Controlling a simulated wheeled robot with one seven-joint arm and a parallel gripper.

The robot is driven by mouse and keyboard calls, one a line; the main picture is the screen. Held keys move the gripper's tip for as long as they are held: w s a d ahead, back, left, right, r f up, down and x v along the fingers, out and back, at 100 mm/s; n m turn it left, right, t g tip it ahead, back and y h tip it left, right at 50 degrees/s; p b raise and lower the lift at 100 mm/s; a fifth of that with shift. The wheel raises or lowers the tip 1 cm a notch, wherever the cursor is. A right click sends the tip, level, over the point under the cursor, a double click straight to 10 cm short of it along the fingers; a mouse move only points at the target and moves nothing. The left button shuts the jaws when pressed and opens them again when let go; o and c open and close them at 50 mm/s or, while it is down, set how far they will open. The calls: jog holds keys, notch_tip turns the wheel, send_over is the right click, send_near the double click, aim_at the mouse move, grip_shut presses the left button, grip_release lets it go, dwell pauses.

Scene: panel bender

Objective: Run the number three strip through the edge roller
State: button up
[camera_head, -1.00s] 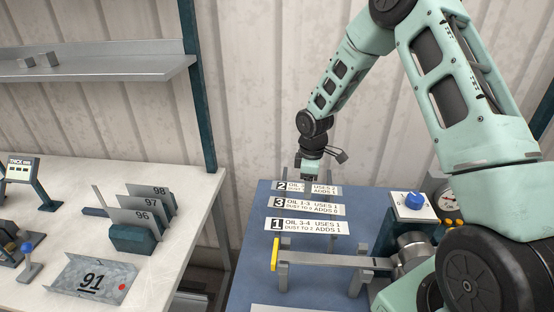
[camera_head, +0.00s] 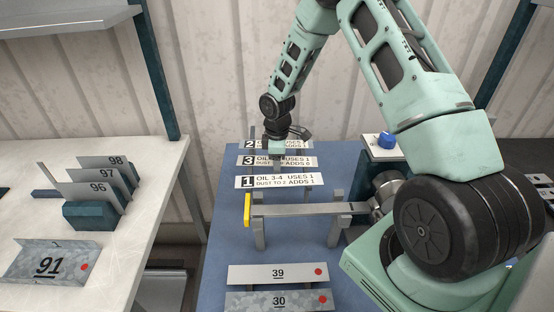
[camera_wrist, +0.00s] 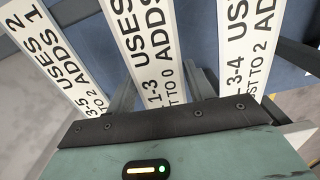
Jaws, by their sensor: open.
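The number three strip (camera_head: 304,162) is a white labelled strip, the middle one of three on the blue table. The number two strip (camera_head: 249,145) is behind it and the number one strip (camera_head: 290,181) in front. My gripper (camera_head: 277,157) is open and points down at the number three strip, hiding part of its label and part of the number two strip's. In the wrist view the number three strip (camera_wrist: 150,45) runs up the middle, toward my gripper; I cannot tell whether they touch. I cannot tell for certain which device is the edge roller.
A grey bar with a yellow end (camera_head: 247,211) on uprights crosses in front of the strips. Plates 39 (camera_head: 255,274) and 30 (camera_head: 255,302) lie nearer. A blue-knobbed box (camera_head: 386,141) stands right. The left bench holds a rack (camera_head: 92,214) with plates and plate 91 (camera_head: 50,264).

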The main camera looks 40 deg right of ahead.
jog(key=shift+f, duration=0.1)
jog(key=c, duration=0.6)
notch_tip(320, 180, up, 8)
jog(key=p, duration=0.6)
jog(key=shift+f, duration=0.15)
jog(key=shift+f, duration=0.1)
jog(key=shift+a, duration=0.1)
